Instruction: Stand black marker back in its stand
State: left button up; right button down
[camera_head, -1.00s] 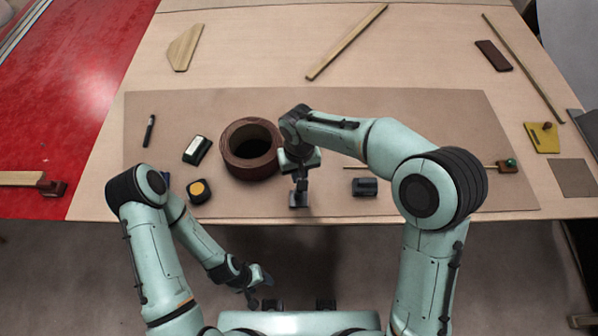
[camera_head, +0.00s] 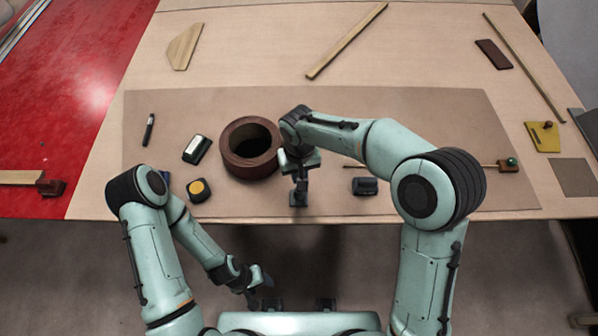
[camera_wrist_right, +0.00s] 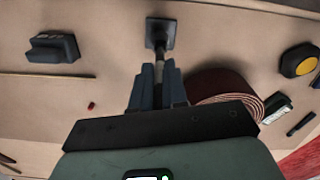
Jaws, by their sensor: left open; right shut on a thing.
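My right gripper (camera_wrist_right: 158,88) is shut on the black marker (camera_wrist_right: 160,52), a slim dark rod with a grey part by the fingers. In the head view the right gripper (camera_head: 302,172) points down near the table's front edge. The stand (camera_wrist_right: 160,30) is a small dark square block at the marker's far end; in the head view the stand (camera_head: 299,201) sits directly below the gripper. The marker's end meets the stand in the picture; whether it is inside the hole is hidden. My left gripper (camera_head: 257,284) is open and empty, off the table's front edge.
A brown roll (camera_head: 232,165) stands close left of the right gripper. A dark block (camera_head: 365,187) lies to its right. A yellow-topped round thing (camera_head: 199,189), a black-and-white block (camera_head: 197,149) and another dark pen (camera_head: 149,129) lie left. The mat behind is mostly clear.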

pick_arm(q)
jog(key=shift+s+f+b, duration=0.6)
jog(key=shift+f+b, duration=0.05)
jog(key=shift+f, duration=0.25)
pick_arm(e)
jog(key=shift+f, duration=1.35)
dwell(1.5)
jog(key=c, duration=1.1)
grip_release()
notch_tip(320, 180, up, 14)
jog(key=shift+f+p, duration=0.25)
jog(key=shift+p, duration=0.4)
pick_arm(q)
jog(key=shift+w+r, duration=0.55)
jog(key=shift+r, duration=0.3)
